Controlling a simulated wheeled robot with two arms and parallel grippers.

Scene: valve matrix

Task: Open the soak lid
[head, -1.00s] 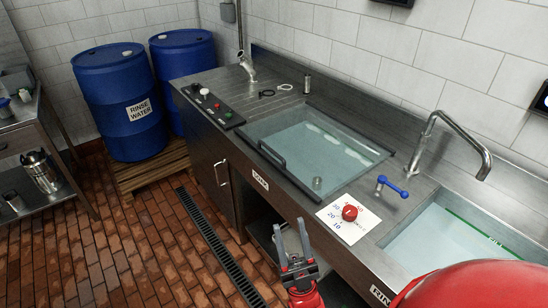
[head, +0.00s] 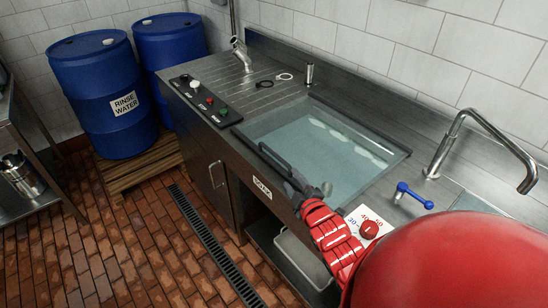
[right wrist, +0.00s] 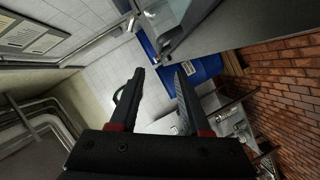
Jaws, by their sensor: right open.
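The soak lid (head: 325,150) is a clear, dark-framed panel lying flat over the soak basin in the head view. Its dark bar handle (head: 273,158) runs along the front edge. My right gripper (head: 302,184) is at the front right end of this handle, above the counter's front edge. The red arm behind it hides part of the counter. In the right wrist view my right gripper (right wrist: 161,72) has its two fingers apart, with nothing seen between them. Whether a finger touches the handle cannot be told. My left gripper is not in view.
A control panel (head: 205,99) is on the left. Blue drums (head: 105,95) stand on a pallet (head: 125,173). Brick floor is free in front.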

